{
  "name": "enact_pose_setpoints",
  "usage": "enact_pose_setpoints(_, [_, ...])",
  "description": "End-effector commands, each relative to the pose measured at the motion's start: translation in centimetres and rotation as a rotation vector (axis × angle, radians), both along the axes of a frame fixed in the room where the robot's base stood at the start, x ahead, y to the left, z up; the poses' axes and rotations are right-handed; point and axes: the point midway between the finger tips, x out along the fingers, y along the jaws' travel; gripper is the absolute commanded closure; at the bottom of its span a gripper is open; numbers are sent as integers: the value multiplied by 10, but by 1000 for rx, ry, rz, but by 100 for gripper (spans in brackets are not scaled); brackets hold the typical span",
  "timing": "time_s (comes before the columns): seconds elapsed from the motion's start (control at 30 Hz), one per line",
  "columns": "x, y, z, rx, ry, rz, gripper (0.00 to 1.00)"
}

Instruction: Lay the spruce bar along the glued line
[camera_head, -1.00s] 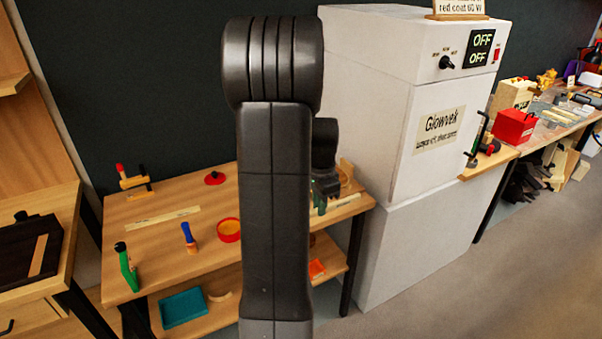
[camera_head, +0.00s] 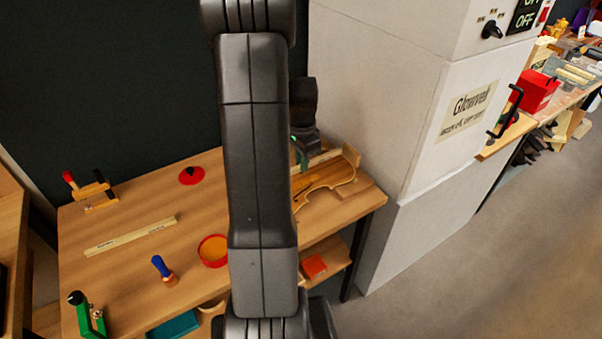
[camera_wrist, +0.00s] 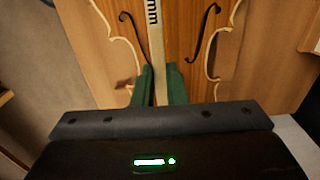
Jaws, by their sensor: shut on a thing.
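The spruce bar (camera_wrist: 156,35) is a pale narrow strip with dark marks, held between the green fingers of my gripper (camera_wrist: 161,76) in the wrist view. It extends lengthwise over the violin plate (camera_wrist: 178,45), between the two f-holes. I cannot tell whether it touches the plate, and no glued line can be made out. In the head view the violin plate (camera_head: 330,186) lies at the bench's right end, partly hidden by my arm. My gripper (camera_head: 302,158) is above its far side, with the bar (camera_head: 322,159) showing as a pale strip beside it.
On the bench (camera_head: 120,270) are a labelled pale strip (camera_head: 132,235), a red-rimmed dish (camera_head: 213,251), a blue-handled brush (camera_head: 163,269), a green clamp-like tool (camera_head: 89,315) and a red lid (camera_head: 192,175). A white cabinet (camera_head: 400,110) stands close at the right.

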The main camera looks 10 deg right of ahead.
Motion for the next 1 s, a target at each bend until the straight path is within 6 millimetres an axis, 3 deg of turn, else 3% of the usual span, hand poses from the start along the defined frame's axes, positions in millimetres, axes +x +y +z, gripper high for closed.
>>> enact_pose_setpoints(0.43, [0, 0, -53, 0, 2, 0, 100])
enact_pose_setpoints(0.87, [0, 0, -61, -1, -1, 0, 100])
enact_pose_setpoints(0.9, [0, 0, -59, -1, -1, 0, 81])
enact_pose_setpoints(1.0, [0, 0, -59, -1, -1, 0, 67])
